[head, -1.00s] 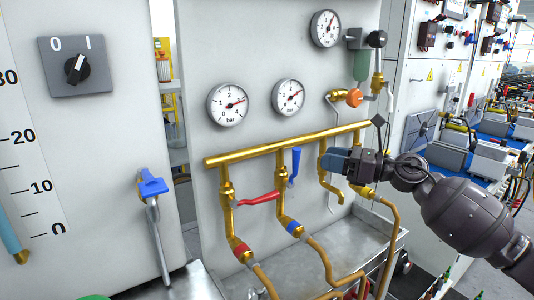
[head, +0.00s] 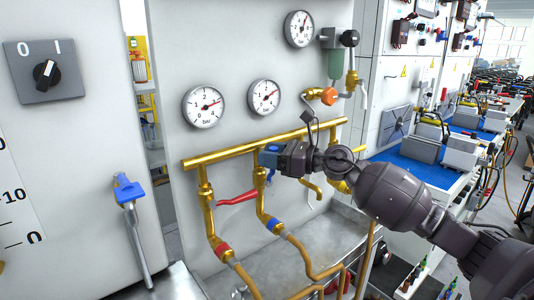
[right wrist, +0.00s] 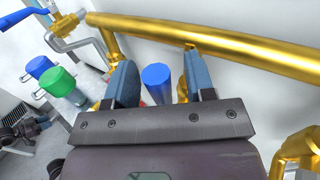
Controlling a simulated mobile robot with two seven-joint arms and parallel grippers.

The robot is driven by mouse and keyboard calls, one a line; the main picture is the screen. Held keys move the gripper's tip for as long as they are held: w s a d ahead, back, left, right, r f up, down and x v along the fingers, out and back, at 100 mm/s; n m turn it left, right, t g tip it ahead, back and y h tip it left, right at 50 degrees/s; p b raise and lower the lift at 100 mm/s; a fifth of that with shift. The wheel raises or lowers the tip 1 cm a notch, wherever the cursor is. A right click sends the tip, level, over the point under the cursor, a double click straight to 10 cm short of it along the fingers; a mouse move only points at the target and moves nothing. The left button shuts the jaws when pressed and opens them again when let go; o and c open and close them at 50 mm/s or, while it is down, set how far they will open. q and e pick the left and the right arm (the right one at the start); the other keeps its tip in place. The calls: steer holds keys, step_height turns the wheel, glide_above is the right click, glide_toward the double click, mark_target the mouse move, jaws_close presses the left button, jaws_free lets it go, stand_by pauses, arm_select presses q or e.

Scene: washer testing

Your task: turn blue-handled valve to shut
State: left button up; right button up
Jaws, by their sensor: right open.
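The blue-handled valve (head: 262,193) is on the second brass drop pipe under the horizontal manifold pipe. Its blue handle (head: 269,177) is partly hidden behind my right gripper (head: 268,156) in the head view. In the right wrist view, the rounded end of the blue handle (right wrist: 157,82) shows between the two blue-grey fingers of my right gripper (right wrist: 163,82), with a gap on each side. The right gripper is open around the handle and not closed on it.
A red-handled valve (head: 237,198) sits just left of the blue one. The brass manifold pipe (head: 225,155) runs close above the gripper. Pressure gauges (head: 203,106) are on the panel above. A metal basin (head: 325,235) lies below.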

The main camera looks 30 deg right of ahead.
steer(key=shift+w+a, duration=0.3)
steer(key=shift+w, duration=0.1)
jaws_close()
